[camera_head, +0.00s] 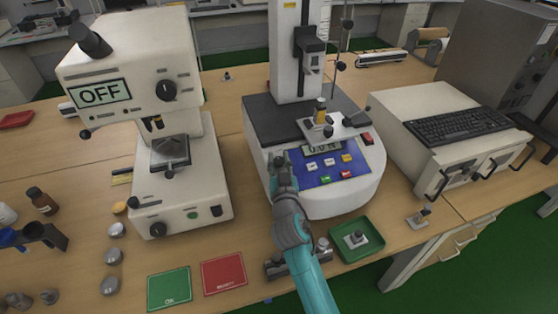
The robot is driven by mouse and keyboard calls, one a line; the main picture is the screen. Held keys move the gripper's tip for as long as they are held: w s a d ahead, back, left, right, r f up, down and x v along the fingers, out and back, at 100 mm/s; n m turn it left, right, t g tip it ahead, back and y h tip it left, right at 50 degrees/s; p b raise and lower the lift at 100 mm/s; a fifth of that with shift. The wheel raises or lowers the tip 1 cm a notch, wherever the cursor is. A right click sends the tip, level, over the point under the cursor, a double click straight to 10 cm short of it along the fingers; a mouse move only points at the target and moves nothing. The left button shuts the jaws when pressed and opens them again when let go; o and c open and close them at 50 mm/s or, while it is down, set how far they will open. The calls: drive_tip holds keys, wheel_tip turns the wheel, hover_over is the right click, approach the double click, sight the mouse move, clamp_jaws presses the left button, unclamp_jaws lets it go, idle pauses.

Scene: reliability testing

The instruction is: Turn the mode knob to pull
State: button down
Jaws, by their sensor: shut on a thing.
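The force tester (340,190) stands at the centre of the bench, with a blue control panel (325,172) on its white front. The panel has a small display (322,148) that appears to read 0.0 N, and several coloured buttons. My gripper (281,158) is at the left end of this panel, shut on what looks like the mode knob. The knob is mostly hidden by my fingers, so its pointer and markings cannot be read. My teal arm comes up from the bottom of the picture.
A white instrument (135,75) with an OFF display stands to the left. A green card (169,287), a red card (223,273) and a green tray (357,240) lie in front. A keyboard (460,125) rests on a white cabinet at the right.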

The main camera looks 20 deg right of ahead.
idle(0.4)
drive_tip(key=c, duration=0.8)
unclamp_jaws()
drive_tip(key=v, duration=1.2)
